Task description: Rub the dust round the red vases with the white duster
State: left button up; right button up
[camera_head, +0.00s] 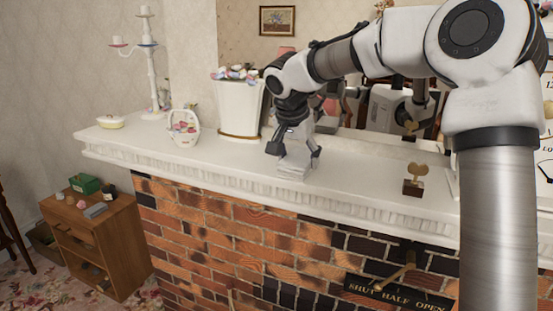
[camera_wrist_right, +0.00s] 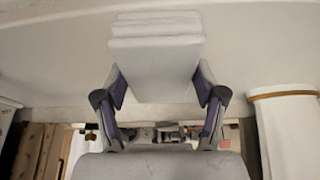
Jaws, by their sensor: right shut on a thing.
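My right gripper (camera_head: 296,150) reaches down over the white mantel shelf (camera_head: 225,165). It is shut on the white duster (camera_head: 293,170), a pale block low against the shelf near its front edge. In the right wrist view the duster (camera_wrist_right: 155,65) sits between the two fingers of the right gripper (camera_wrist_right: 158,95). A small reddish patch (camera_head: 331,105) shows behind the gripper; I cannot tell whether it is a red vase or a reflection. No red vase shows clearly, and no dust can be made out. My left gripper is not in view.
A white flowerpot (camera_head: 238,108) stands just left of the gripper. Further left are a flowered basket (camera_head: 184,128), a candelabrum (camera_head: 151,62) and a lidded dish (camera_head: 111,121). A mirror backs the shelf.

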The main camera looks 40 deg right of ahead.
aim_at(333, 179)
jog(key=shift+s+d+f, duration=0.1)
jog(key=shift+s+d, duration=0.15)
jog(key=shift+s, duration=0.2)
jog(key=shift+s+d+f+b, duration=0.15)
jog(key=shift+s+d+b, duration=0.25)
jog(key=shift+s+b, duration=0.4)
jog(key=shift+s+d+r+p, duration=0.15)
jog(key=shift+s+r+p, duration=0.3)
jog(key=shift+p, duration=0.5)
jog(key=shift+s+d, duration=0.2)
jog(key=shift+s+d+f, duration=0.15)
jog(key=shift+d, duration=0.05)
jog(key=shift+d+p, duration=0.1)
jog(key=shift+p, duration=0.3)
jog(key=s+p, duration=0.4)
jog(key=p, duration=0.4)
jog(key=shift+s+f+p, duration=0.15)
jog(key=shift+p, duration=0.4)
